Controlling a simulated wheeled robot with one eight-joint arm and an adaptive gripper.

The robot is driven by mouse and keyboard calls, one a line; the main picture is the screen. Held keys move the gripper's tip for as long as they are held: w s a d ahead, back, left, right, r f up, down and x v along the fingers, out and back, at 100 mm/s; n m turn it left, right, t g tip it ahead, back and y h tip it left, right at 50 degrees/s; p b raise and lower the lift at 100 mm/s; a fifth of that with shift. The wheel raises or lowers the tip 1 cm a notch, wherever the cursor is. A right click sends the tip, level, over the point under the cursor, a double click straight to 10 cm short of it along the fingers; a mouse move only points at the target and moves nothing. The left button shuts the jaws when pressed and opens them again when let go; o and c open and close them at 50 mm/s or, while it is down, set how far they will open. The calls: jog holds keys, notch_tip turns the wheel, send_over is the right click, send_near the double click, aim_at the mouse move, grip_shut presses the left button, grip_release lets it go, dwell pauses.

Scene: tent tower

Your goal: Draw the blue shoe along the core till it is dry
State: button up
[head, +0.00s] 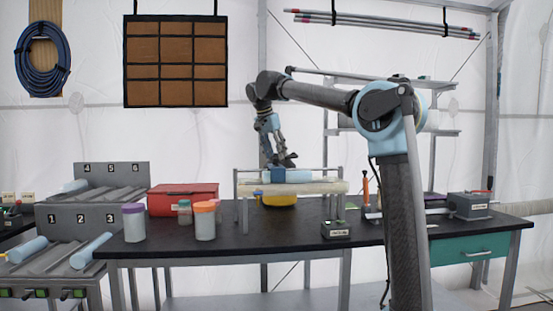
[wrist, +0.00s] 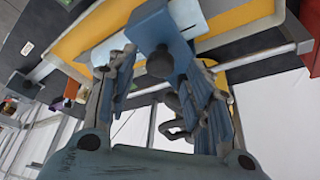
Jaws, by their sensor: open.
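The blue shoe (head: 277,175) sits on the pale blue core (head: 300,176), which lies level on a raised rack (head: 245,213) on the black bench. In the wrist view the shoe (wrist: 155,25) is a blue block with a dark round knob, and part of the core (wrist: 188,17) shows beside it. My gripper (head: 284,161) points down just above the shoe. In the wrist view my gripper (wrist: 158,62) has its fingers apart, with the knob between or just beyond their tips. I cannot tell whether they touch it. Whether the core's surface is wet or dry cannot be made out.
A yellow tray (head: 280,200) lies below the rack. Lidded jars (head: 205,222) and a red box (head: 183,199) stand to the left. A small labelled device (head: 336,230) is at the front edge, and a grey machine (head: 468,206) is at the right.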

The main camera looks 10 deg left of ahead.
jog(key=shift+x, duration=0.9)
grip_shut()
jog(key=a, duration=0.2)
jog(key=s+a, duration=0.1)
jog(key=a, duration=0.2)
jog(key=shift+s+a, duration=0.3)
jog(key=shift+a, duration=0.05)
grip_release()
